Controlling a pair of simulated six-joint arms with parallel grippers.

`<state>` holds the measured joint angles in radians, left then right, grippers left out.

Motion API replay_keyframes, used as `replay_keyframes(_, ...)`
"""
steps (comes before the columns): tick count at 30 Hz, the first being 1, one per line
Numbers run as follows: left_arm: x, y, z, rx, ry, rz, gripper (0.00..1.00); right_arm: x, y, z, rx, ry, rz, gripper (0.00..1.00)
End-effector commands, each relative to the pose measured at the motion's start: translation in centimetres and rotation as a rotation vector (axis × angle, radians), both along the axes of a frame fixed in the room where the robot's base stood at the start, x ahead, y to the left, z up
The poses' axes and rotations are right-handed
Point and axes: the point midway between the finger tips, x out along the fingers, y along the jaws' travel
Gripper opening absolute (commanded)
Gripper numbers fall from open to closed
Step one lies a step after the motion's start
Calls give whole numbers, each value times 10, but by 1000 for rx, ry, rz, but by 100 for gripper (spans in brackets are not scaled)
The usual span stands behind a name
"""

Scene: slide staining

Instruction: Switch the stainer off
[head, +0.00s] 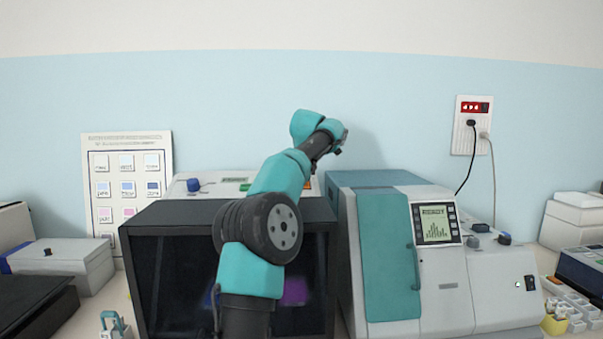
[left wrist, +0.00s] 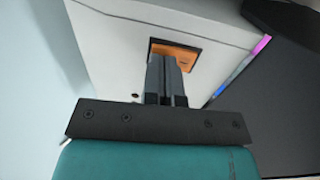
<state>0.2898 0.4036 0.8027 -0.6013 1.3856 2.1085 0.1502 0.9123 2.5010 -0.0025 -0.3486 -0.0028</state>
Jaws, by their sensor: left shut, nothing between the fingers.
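The stainer appears to be the wide machine with a dark front window (head: 150,270) and a pale top (head: 215,180) in the head view. In the left wrist view a pale casing (left wrist: 112,55) carries an orange panel (left wrist: 190,53) in a dark recess; a switch on it cannot be made out clearly. My left gripper (left wrist: 167,60) is shut and empty, its fingertips overlapping the panel's lower left part. Whether they touch it cannot be told. In the head view my left arm reaches up across the window, and its fingers are hidden. My right gripper is not seen.
A teal and white machine with a screen (head: 435,224) stands close on the right. A wall socket (head: 470,125) with cables is behind it. A wall chart (head: 128,190) and grey box (head: 62,262) are at left. Small trays (head: 575,305) lie at far right.

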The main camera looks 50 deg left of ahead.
Motion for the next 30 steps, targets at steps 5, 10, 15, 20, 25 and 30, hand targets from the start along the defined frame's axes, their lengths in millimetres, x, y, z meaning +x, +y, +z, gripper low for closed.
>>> replay_keyframes(5, 0, 0, 0, 0, 0, 0, 0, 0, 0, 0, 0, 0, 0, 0)
replay_keyframes(10, 2, 3, -4, 0, 1, 0, 0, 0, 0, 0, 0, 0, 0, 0)
replay_keyframes(15, 2, 3, -5, -2, 3, 0, 0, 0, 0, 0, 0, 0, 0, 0)
replay_keyframes(20, -1, -1, -6, -4, 5, 0, 0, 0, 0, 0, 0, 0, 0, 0)
replay_keyframes(25, -4, -7, -7, -4, 7, -2, 0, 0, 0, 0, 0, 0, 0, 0)
replay_keyframes(30, -7, -10, -7, -2, 4, -1, 0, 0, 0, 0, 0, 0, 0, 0)
